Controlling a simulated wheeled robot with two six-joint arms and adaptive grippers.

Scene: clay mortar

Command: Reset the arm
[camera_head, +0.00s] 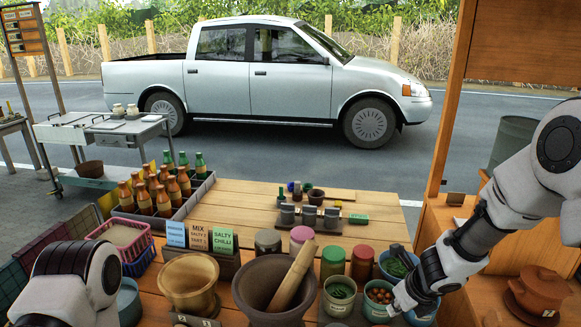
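My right arm comes in from the right, and its gripper (398,299) is low over the front right of the wooden table. It is at the containers there, beside a pot of red-brown pieces (378,296). Its fingers are small and partly hidden, so I cannot tell whether they are open or touch a container. My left arm shows only as a white link at the bottom left; its gripper is out of view.
A clay mortar (250,290) with a wooden pestle (293,277) stands at the front middle, beside a tan pot (188,284). Jars, a pot of greens (340,288) and a blue bowl (393,267) crowd the right. Bottles (163,200) stand left. Bare planks (245,200) lie behind.

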